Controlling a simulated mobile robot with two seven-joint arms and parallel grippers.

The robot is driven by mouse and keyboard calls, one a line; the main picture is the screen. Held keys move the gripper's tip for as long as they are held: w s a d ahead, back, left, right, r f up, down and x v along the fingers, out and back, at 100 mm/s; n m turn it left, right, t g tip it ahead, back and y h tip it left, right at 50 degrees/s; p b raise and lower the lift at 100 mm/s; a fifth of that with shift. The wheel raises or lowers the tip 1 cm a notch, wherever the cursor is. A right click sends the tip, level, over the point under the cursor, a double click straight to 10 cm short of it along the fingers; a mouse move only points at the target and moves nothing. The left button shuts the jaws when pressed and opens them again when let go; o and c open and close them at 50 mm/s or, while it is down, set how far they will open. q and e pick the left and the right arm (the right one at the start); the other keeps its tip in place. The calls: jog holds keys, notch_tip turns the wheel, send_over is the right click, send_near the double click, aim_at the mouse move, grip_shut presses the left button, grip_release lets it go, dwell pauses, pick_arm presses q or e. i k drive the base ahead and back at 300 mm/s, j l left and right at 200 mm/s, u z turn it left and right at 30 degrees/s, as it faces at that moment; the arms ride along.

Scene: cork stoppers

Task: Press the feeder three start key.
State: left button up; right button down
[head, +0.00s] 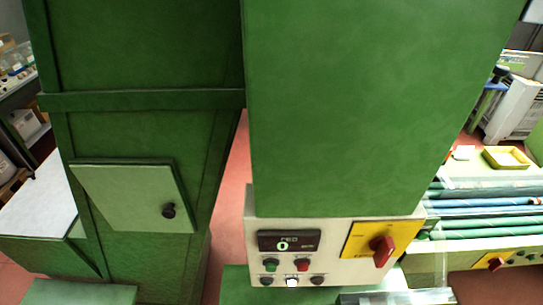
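A pale control panel (334,262) is at the bottom centre of the head view, on the front of a tall green machine (370,100). It has a dark display (288,241) showing a green 0; its small label is too blurred to read surely. Below are a green key (270,265) and a red key (302,265), then a lower row with a lit white key (292,282) between two dark ones. A red rotary handle (382,251) sits on a yellow plate (358,236) to their right. I cannot read which feeder this is. Neither gripper is in view.
A green cabinet (140,130) with a small knobbed door (135,198) stands at left. At right, another panel has a red handle (496,264) on yellow, below green and blue rollers (490,222). A yellow tray (506,157) lies beyond. Reddish floor shows between machines.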

aim_at(270, 267)
jog(key=k, duration=0.25)
jog(key=k+l+u, duration=0.15)
jog(key=l+u, duration=0.15)
jog(key=l, duration=0.2)
jog(key=k+l+u, duration=0.2)
jog(key=l, duration=0.15)
jog(key=l+u, duration=0.15)
jog(key=l, duration=0.2)
